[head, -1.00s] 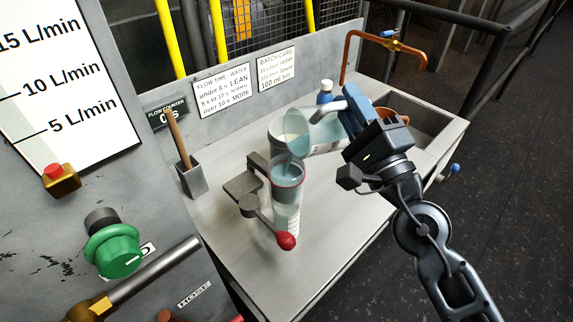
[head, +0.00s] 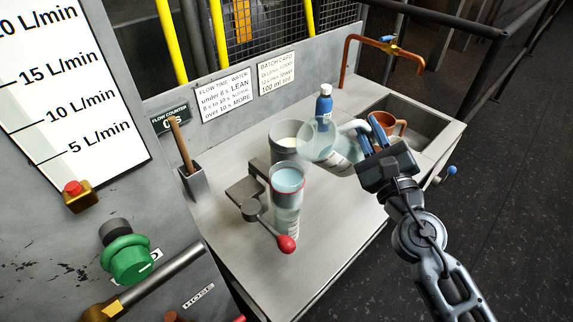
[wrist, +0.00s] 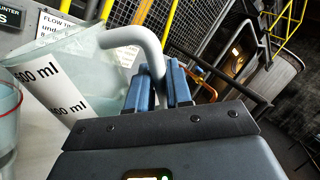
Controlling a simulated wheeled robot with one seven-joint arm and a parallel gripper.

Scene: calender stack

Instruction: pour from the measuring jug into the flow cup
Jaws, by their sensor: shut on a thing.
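The clear measuring jug (head: 322,145) is tilted toward the left, just right of the flow cup. My gripper (head: 374,136) is shut on its pale handle. In the wrist view the jug (wrist: 70,75) shows its volume marks, and the blue fingers (wrist: 160,88) close around the handle. The flow cup (head: 288,182) holds pale blue liquid close to its rim. It sits in a grey stand above a clear graduated cylinder (head: 287,222). A lever with a red knob (head: 287,244) is at the stand's front. No stream shows between jug and cup.
A grey can (head: 284,150) with pale contents stands behind the cup. A blue bottle (head: 324,105), an orange mug (head: 388,123) and a sink (head: 428,128) lie behind and right. A holder with a wooden stick (head: 194,182) is left. The front bench is clear.

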